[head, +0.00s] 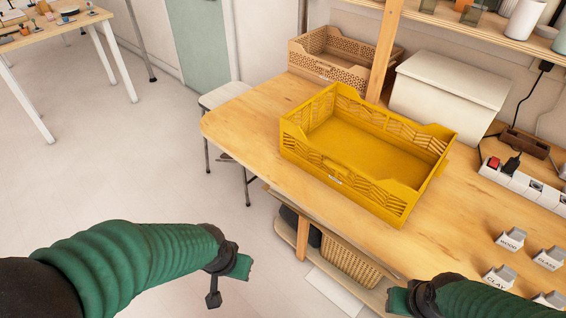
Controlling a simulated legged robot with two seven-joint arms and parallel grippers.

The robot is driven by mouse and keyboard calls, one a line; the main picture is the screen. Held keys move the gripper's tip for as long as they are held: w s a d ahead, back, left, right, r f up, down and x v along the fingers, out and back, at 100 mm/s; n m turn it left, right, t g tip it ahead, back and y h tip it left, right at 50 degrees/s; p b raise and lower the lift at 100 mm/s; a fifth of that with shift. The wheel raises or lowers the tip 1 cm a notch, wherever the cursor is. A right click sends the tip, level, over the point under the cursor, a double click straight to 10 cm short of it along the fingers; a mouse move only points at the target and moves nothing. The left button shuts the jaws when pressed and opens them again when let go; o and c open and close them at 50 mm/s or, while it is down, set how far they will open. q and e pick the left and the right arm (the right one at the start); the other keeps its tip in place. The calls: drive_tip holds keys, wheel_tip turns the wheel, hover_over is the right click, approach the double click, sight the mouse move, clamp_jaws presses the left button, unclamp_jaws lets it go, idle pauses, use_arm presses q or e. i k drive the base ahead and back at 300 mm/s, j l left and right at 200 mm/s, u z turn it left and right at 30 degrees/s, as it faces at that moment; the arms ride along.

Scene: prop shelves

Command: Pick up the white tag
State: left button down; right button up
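Several small tags with white faces and grey tops stand on the wooden table at the lower right. One is marked WOOD (511,239), one CLAY (498,277), and one on the right has lettering too small to read surely (549,258). Another tag (549,299) is partly hidden behind my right arm. My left gripper (228,284) hangs over the floor, left of the table and far from the tags; I see nothing in it. My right gripper (404,300) is at the table's front edge, left of the tags. Its fingers are barely visible.
An empty yellow crate (315,163) stands mid-table. Behind it are a brown crate (320,70) and a white box (447,92). A power strip (524,185) lies right of the yellow crate. A wooden post (384,52) rises at the back. Bare tabletop (440,245) lies left of the tags.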

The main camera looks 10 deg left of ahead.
sight(512, 241)
drive_tip(key=z, duration=1.35)
